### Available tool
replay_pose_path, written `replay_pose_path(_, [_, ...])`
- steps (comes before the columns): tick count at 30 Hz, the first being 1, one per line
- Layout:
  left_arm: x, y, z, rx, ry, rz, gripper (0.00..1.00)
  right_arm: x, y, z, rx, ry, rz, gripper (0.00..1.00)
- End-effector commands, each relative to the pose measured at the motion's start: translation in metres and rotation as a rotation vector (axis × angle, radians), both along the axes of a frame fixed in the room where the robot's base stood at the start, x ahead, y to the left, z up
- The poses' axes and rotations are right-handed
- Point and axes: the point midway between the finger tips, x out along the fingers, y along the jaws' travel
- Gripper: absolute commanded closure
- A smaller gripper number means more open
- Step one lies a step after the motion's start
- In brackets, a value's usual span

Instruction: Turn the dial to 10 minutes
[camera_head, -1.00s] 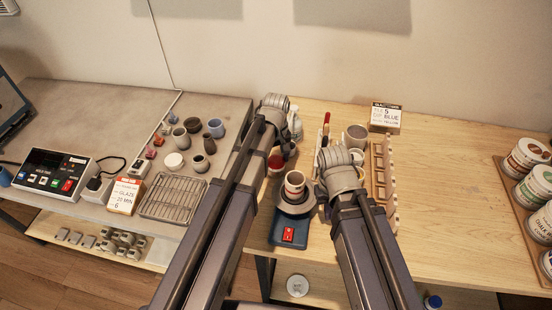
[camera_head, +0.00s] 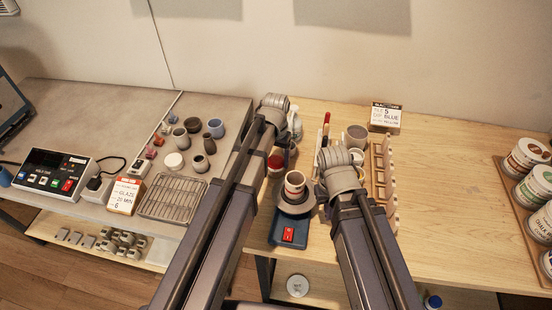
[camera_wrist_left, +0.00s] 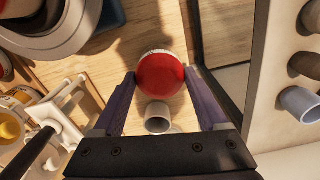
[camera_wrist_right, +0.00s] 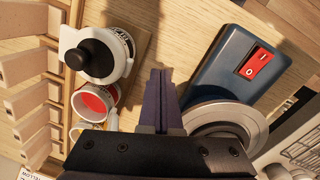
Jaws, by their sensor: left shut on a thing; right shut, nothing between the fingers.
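A round red dial (camera_wrist_left: 162,75) with a pale marked rim sits between the fingers of my left gripper (camera_wrist_left: 163,88) in the left wrist view. The gripper is shut on its sides. Its markings are too small to read. In the head view the red dial (camera_head: 275,162) shows beside my left forearm, which hides much of that gripper. My right gripper (camera_wrist_right: 158,78) is shut and empty in the right wrist view, beside the blue base of the pottery wheel (camera_wrist_right: 235,65).
The wheel (camera_head: 288,233) carries a cup (camera_head: 294,183). A wooden rack (camera_head: 381,170) stands right of my right arm. Small pots, a wire rack (camera_head: 173,197) and a control box (camera_head: 52,174) stand on the grey table. The wooden table's right middle is clear.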

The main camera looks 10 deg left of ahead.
Motion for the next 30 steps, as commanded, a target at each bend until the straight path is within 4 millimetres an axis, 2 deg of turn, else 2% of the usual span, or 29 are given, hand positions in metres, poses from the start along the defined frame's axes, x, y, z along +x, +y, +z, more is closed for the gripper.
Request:
replay_pose_path(21, [-0.0001,0.0,-0.0001,0.0,0.0,-0.067,0.8,0.0,0.0,-0.0001,0.0,0.0,0.0,1.0])
replay_pose_path(22, [-0.0001,0.0,-0.0001,0.0,0.0,-0.066,0.22,0.0,0.0,-0.0001,0.0,0.0,0.0,1.0])
replay_pose_path(28, [-0.0001,0.0,0.0,0.0,0.0,-0.066,0.0,0.0,0.0,0.0,0.0,0.0,0.0,1.0])
replay_pose_path(30, [-0.0001,0.0,0.0,0.0,0.0,-0.066,0.0,0.0,0.0,0.0,0.0,0.0,0.0,1.0])
